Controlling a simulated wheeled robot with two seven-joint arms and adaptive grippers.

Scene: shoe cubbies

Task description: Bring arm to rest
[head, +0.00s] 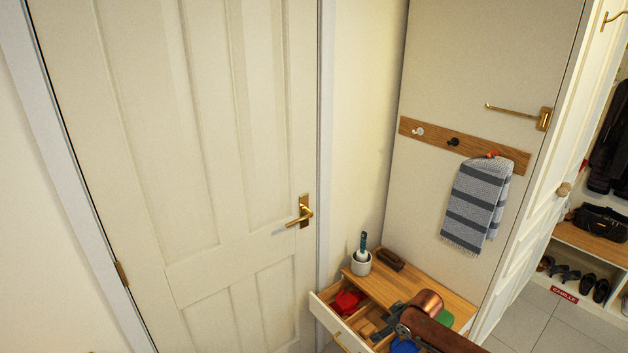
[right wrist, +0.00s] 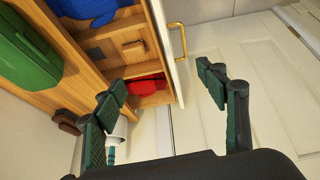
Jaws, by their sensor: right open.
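My right arm enters at the lower right of the head view, above the small wooden cabinet (head: 372,286). In the right wrist view my right gripper (right wrist: 162,92) has its two dark green fingers spread wide, with nothing between them. Beyond the fingers are the open drawer (right wrist: 162,45) and the white door (right wrist: 265,100). The arm hides part of the cabinet top and drawer in the head view. My left gripper is not in view.
The open drawer holds a red item (head: 347,301) and a blue item (head: 405,346). A white pot (head: 360,263) with a brush, a dark brush (head: 390,260) and a green case (right wrist: 24,55) are on the cabinet. A striped towel (head: 477,203) hangs above. The door (head: 190,150) is closed.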

